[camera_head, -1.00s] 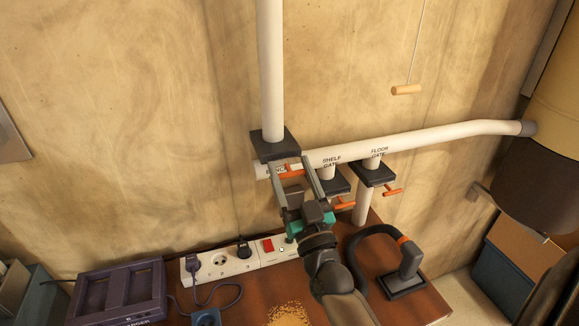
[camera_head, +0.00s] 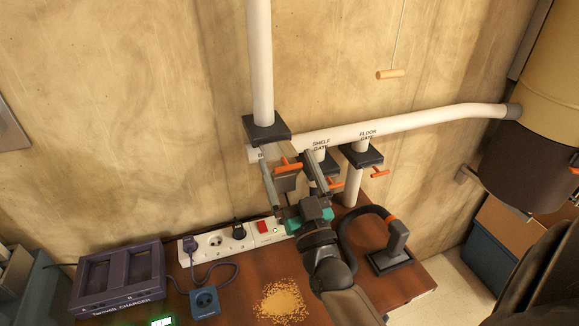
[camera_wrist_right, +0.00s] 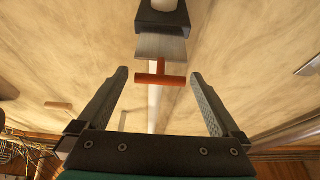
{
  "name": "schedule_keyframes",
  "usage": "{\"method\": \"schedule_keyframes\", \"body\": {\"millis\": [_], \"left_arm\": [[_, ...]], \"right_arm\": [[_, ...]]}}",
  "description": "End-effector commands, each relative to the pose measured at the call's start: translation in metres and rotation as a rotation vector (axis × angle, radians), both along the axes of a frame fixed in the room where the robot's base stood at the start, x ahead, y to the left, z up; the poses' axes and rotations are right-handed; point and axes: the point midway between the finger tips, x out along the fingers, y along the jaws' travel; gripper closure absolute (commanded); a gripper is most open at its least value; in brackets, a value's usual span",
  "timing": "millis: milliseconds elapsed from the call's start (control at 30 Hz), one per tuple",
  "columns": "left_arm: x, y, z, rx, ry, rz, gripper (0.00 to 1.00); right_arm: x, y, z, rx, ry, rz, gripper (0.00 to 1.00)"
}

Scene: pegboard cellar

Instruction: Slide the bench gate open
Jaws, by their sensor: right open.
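The bench gate is a dark block (camera_head: 266,128) at the foot of the vertical white pipe (camera_head: 260,60). Its orange T-shaped handle (camera_head: 288,164) stands out from the block on a grey slide plate. In the right wrist view the grey plate (camera_wrist_right: 160,47) shows bare between the block and the orange handle (camera_wrist_right: 160,79). My right gripper (camera_head: 285,155) is open, with one finger on each side of the handle. In the right wrist view there are gaps between the handle and both fingers. The gate's label is mostly hidden behind my gripper. My left gripper is out of view.
The shelf gate (camera_head: 327,168) and floor gate (camera_head: 362,154), with orange handles, are close to the right. A power strip (camera_head: 218,243), charger (camera_head: 118,283), sawdust pile (camera_head: 281,302) and hose nozzle (camera_head: 394,247) are on the bench. A pull cord's wooden grip (camera_head: 390,74) hangs above.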

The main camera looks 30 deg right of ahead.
Motion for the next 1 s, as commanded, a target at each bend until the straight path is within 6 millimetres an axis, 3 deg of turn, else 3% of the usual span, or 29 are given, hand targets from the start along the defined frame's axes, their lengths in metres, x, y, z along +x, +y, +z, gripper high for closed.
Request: {"method": "schedule_keyframes", "body": {"millis": [267, 1000], "left_arm": [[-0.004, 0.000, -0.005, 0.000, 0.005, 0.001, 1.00], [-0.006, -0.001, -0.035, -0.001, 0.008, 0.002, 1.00]], "right_arm": [[-0.015, 0.004, -0.009, 0.000, 0.003, 0.001, 0.00], [-0.124, 0.030, -0.055, 0.001, 0.004, 0.000, 0.00]]}}
